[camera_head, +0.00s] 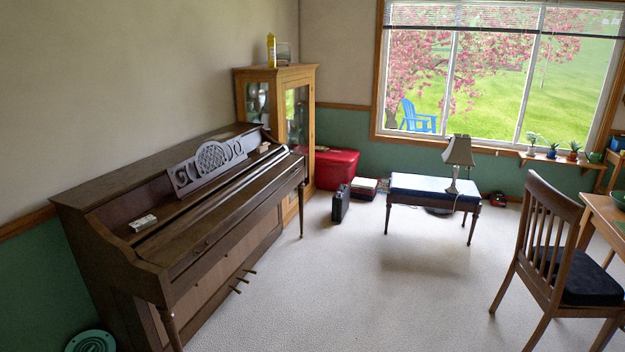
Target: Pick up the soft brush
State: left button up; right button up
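I cannot make out the soft brush for certain. A small whitish block-like object (143,223) lies on the left part of the upright piano (120,185); it is too small to tell what it is. Another small pale object (263,147) sits towards the piano's right end, near the carved music stand (207,165). Neither of my grippers is in view.
A wooden glass cabinet (297,120) stands beyond the piano, with a yellow bottle (271,50) on top. A bench (420,187) holds a lamp (457,155). A black case (340,203) and red chest (336,168) stand nearby. A chair (545,240) is at right. Carpet between is clear.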

aim_at(264, 146)
jog(key=i, duration=3.6)
